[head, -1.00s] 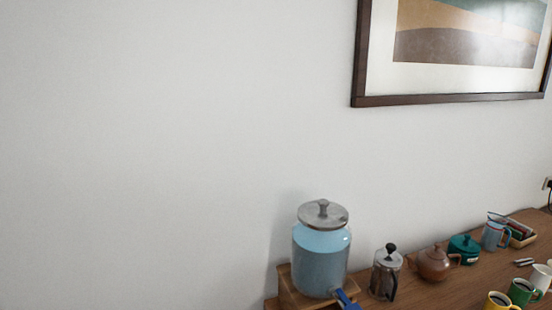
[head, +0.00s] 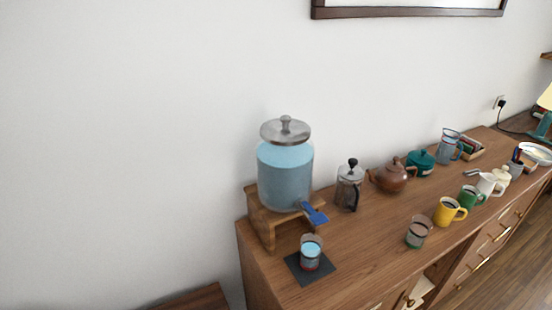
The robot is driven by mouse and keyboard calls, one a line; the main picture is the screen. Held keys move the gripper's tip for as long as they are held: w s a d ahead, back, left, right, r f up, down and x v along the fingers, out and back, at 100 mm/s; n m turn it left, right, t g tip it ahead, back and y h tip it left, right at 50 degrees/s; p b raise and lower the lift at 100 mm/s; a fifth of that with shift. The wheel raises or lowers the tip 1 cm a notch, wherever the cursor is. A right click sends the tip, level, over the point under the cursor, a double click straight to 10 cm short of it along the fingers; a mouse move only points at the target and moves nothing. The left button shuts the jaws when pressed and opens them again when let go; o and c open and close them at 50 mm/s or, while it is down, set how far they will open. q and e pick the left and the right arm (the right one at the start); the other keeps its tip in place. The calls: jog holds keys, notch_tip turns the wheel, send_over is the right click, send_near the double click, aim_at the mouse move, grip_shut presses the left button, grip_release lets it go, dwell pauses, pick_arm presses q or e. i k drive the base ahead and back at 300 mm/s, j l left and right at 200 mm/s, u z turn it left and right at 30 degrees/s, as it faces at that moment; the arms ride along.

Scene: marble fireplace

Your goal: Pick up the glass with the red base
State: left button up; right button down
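A glass with a red base (head: 310,254) stands upright on a dark square mat (head: 322,273) near the left end of the wooden sideboard. It holds light blue liquid. Neither of my grippers shows in the head view.
A dispenser of blue liquid (head: 285,178) on a wooden stand (head: 262,226) is just behind the glass, its blue tap (head: 315,214) above it. A French press (head: 348,186), brown teapot (head: 391,176), green pot (head: 420,163) and yellow mug (head: 448,211) stand to the right.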

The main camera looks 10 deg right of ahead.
aim_at(312, 244)
jog(key=l+u, duration=0.15)
jog(key=l, duration=1.2)
